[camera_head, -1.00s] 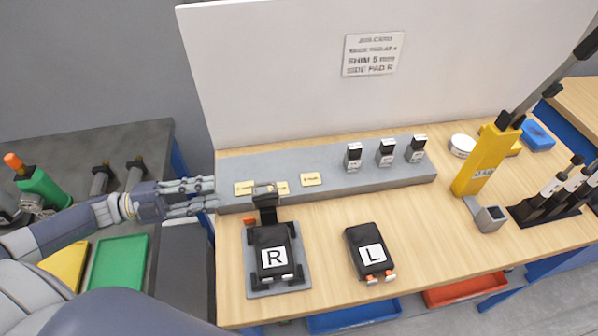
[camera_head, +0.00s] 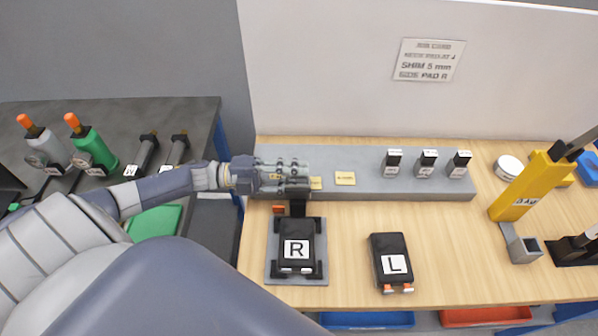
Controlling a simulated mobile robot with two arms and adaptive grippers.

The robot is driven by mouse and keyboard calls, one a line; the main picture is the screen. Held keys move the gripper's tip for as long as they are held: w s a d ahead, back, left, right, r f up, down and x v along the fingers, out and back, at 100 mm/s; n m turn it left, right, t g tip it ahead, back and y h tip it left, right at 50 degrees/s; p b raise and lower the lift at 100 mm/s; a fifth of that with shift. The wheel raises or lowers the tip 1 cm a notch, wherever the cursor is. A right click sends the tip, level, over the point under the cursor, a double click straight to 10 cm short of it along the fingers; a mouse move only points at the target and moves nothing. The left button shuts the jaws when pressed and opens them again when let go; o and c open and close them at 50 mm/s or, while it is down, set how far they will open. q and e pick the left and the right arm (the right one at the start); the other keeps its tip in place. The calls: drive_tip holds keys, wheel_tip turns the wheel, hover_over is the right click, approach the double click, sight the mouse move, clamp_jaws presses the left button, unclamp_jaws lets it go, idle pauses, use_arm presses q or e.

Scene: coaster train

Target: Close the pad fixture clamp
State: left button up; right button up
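The pad fixture (camera_head: 270,276) is a grey plate at the front left of the wooden bench. It bears a black pad marked R (camera_head: 296,250). Its black clamp (camera_head: 298,208) stands upright at the fixture's back edge, raised off the pad. My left gripper (camera_head: 306,177) reaches in from the left at the clamp's top, its two fingers apart. The fingers partly hide the clamp's top, and I cannot tell whether they touch it. My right gripper is not in view.
A second black pad marked L (camera_head: 391,262) lies to the right of the fixture. A grey ledge (camera_head: 350,190) behind carries yellow labels and three small dark-topped blocks. A yellow tool (camera_head: 525,188) stands at the right.

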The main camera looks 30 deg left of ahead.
use_arm(q)
drive_tip(key=shift+w+d, duration=0.2)
drive_tip(key=shift+d, duration=0.15)
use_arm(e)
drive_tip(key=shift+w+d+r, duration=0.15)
use_arm(q)
clamp_jaws()
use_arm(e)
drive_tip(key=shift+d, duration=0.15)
